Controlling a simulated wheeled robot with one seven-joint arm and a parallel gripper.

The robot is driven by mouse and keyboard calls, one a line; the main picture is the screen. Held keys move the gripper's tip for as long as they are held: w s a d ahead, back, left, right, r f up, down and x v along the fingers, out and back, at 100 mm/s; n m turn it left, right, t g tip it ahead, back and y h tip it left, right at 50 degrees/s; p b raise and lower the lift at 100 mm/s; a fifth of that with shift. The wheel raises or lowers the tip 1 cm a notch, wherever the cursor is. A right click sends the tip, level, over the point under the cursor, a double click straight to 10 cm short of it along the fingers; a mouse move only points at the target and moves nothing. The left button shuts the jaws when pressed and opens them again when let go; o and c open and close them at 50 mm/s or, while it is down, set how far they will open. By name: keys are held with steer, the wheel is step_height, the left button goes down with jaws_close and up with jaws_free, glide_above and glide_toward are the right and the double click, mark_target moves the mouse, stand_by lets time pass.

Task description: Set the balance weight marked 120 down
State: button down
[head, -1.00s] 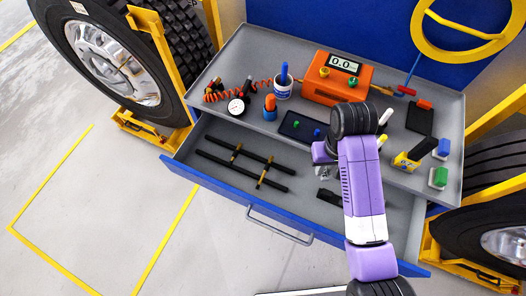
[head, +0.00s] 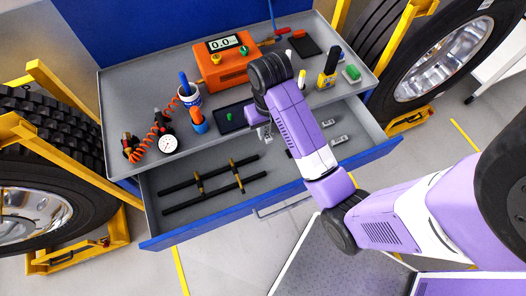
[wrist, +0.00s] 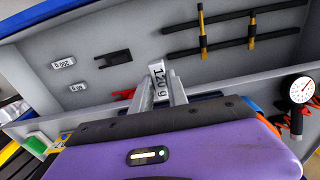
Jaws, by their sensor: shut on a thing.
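The balance weight marked 120 g (wrist: 157,70) is a small light-grey block with black lettering, held upright between the two fingertips in the wrist view. My gripper (wrist: 160,84) is shut on it, over the open drawer. In the head view my gripper (head: 267,132) hangs near the tray's front edge, and the weight is too small there to make out clearly. Two other grey marked weights lie apart on the drawer floor in the wrist view, one (wrist: 63,63) nearer the black bracket and one (wrist: 77,87) beside it.
The tray above carries an orange balancer (head: 226,72), a gauge (head: 168,144), a dark pad with coloured knobs (head: 228,121) and a yellow tool (head: 328,70). Wheels in yellow stands flank it.

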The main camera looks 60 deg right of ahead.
mark_target(266, 160)
step_height(266, 160, down, 18)
steer(key=shift+d+r+p, duration=0.1)
steer(key=shift+p, duration=0.25)
steer(key=c, duration=1.3)
jaws_free()
